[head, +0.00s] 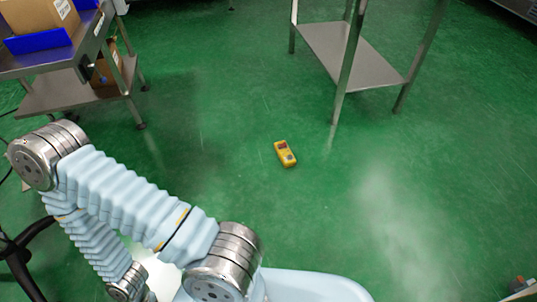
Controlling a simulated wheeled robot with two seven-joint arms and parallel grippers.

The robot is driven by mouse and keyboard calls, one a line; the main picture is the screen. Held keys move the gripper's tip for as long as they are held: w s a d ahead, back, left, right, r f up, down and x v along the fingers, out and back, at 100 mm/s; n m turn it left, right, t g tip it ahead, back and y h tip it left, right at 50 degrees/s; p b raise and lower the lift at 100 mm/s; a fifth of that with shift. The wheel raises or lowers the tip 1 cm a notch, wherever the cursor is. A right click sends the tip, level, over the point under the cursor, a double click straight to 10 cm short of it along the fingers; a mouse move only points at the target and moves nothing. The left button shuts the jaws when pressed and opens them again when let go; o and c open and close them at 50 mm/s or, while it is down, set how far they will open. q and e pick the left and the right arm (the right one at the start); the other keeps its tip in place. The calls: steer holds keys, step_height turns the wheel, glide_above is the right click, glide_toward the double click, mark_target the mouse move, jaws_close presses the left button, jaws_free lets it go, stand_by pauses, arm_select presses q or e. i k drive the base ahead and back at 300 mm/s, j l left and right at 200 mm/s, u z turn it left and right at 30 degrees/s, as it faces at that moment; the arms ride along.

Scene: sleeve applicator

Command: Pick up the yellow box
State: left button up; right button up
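A small yellow box (285,154) lies on the green floor near the middle of the head view. It has a red part toward its far end and a dark round part toward its near end. My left arm comes in from the left with pale blue sleeves and metal joints, and it is well apart from the box. Neither of my grippers shows in the head view.
A metal table with a lower shelf (352,55) stands at the back right, behind the box. The green floor (330,200) around the box is clear.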

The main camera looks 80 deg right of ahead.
mark_target(283, 153)
steer(key=z, duration=3.05)
steer(key=u, duration=0.15)
steer(key=i+l+u, duration=0.15)
steer(key=l+u, duration=0.15)
steer(key=i+l+u, duration=0.1)
steer(key=l+u, duration=0.2)
steer(key=i+l+u, duration=0.1)
steer(key=l+u, duration=0.2)
steer(key=i+l+u, duration=0.15)
steer(key=l, duration=1.2)
steer(key=i+l+u, duration=0.1)
steer(key=l, duration=1.3)
steer(key=i+l+u, duration=0.15)
steer(key=l, duration=1.2)
